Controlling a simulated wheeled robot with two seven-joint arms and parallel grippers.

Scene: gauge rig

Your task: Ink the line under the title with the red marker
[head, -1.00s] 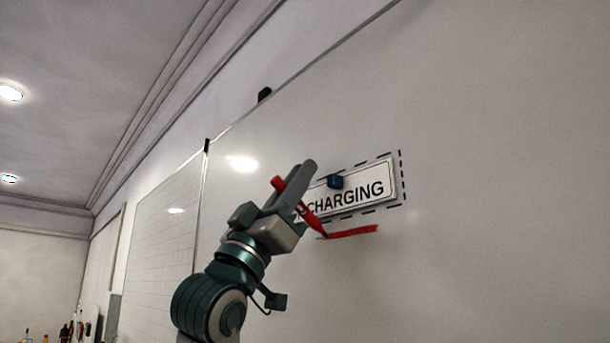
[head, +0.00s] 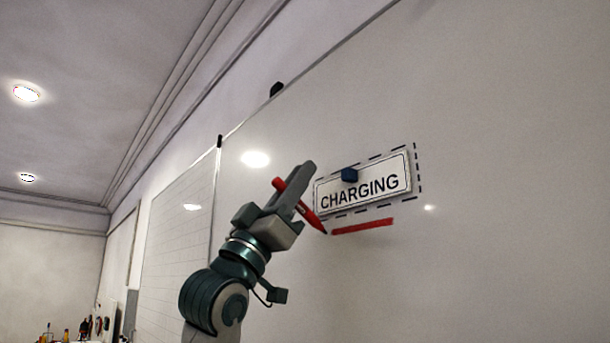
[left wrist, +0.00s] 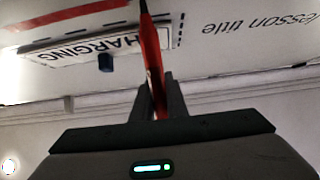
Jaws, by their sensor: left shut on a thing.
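My left gripper (head: 301,186) is shut on the red marker (head: 311,217), left of the title plate. The marker slants, its dark tip down and right, just left of a thick red line (head: 362,227). I cannot tell whether the tip touches the board. The white plate reading "CHARGING" (head: 375,191) sits above this line inside a dashed outline, with a blue magnet (head: 349,175) on it. In the left wrist view, the marker (left wrist: 152,55) stands between the fingers (left wrist: 160,100), and the red line (left wrist: 70,15) shows upside down. My right gripper is not in view.
The whiteboard (head: 500,150) is bare to the right. The words "lesson title" (left wrist: 245,17) show on it in the left wrist view. A ruled panel (head: 175,245) is at the left. Small bottles and tools (head: 70,333) stand far off at lower left.

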